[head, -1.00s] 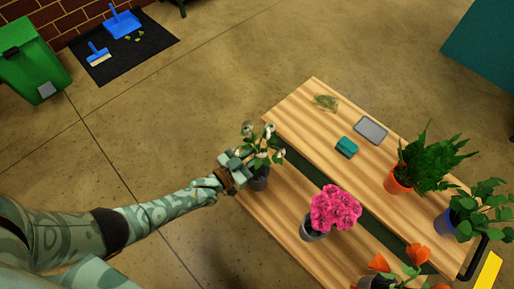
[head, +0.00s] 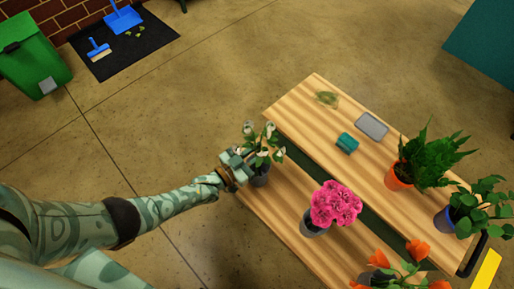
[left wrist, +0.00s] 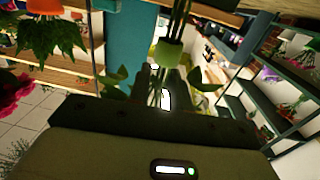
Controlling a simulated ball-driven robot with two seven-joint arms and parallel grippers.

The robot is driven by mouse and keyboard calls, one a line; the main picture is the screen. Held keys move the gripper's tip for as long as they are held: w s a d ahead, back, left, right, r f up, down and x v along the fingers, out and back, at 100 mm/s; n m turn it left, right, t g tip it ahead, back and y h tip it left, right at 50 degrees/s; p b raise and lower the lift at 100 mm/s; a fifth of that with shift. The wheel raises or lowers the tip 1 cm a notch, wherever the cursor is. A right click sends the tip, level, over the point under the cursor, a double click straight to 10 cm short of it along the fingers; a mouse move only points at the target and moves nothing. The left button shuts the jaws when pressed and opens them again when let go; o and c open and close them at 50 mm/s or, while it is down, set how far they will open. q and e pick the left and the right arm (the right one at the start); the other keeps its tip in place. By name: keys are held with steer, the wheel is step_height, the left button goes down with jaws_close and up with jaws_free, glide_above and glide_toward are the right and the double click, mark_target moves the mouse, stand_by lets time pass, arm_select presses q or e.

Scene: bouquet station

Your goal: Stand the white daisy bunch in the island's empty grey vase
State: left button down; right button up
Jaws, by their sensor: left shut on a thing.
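The white daisy bunch (head: 262,152) with green leaves is upright at the left end of the island (head: 283,213). My left gripper (head: 236,166) is shut on its stems from the left. In the left wrist view, which is upside down, the stems (left wrist: 180,20) and a green band (left wrist: 168,52) show at the jaws. A dark grey vase (head: 259,179) stands on the island's lower board, right below the flowers. Leaves and the gripper hide its mouth, so I cannot tell whether the stem ends are inside. My right gripper is not in view.
Pink flowers (head: 336,205) stand in a grey vase to the right, with orange flowers (head: 418,250) nearer. The upper board holds a teal block (head: 347,143), a grey tray (head: 371,126), a fern in an orange pot (head: 399,178) and a blue-potted plant (head: 447,220).

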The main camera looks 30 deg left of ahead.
arm_select(q)
steer(key=shift+f, duration=0.35)
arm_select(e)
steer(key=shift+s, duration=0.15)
arm_select(q)
steer(key=c, duration=1.2)
jaws_free()
steer(key=shift+s+a, duration=0.15)
steer(key=shift+s, duration=0.15)
steer(key=p+v, duration=0.3)
steer(key=v, duration=1.2)
steer(key=shift+s+a, duration=0.15)
steer(key=shift+s, duration=0.1)
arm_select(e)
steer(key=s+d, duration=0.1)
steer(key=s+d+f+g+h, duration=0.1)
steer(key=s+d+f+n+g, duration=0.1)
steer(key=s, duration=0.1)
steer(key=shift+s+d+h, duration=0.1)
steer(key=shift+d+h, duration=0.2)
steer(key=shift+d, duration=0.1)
